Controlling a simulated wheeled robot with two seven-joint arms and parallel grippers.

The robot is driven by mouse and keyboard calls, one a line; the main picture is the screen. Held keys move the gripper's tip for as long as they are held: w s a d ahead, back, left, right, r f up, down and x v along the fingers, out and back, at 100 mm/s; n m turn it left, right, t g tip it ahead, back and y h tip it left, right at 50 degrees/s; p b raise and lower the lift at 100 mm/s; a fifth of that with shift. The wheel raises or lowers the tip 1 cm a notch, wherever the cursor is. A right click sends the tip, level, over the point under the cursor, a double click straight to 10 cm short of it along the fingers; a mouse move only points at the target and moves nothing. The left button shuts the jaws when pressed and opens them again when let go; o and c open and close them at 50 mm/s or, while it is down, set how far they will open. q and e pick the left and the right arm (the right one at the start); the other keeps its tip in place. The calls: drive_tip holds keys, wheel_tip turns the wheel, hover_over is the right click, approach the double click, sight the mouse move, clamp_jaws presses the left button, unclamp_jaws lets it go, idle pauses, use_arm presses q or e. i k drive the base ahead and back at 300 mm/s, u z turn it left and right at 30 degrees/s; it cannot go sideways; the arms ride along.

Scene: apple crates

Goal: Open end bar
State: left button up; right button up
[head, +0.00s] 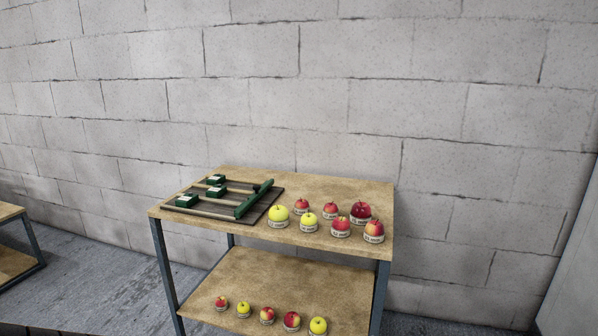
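The end bar (254,199) is a long dark green bar lying slantwise along the right end of a dark flat frame with rails (222,206). The frame lies on the left part of the table top. Several small green blocks with pale tops (215,191) sit on the rails to the left of the bar. Whether the bar is latched is too small to tell. Neither of my grippers is in view.
The wooden table (330,182) has several red and yellow apples on small white labelled stands right of the frame. Its lower shelf (300,278) holds more apples. A block wall (350,90) stands behind. Another table (12,212) is at the left edge.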

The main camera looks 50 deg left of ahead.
sight(256, 194)
drive_tip(key=i, duration=1.5)
drive_tip(key=u, duration=2.35)
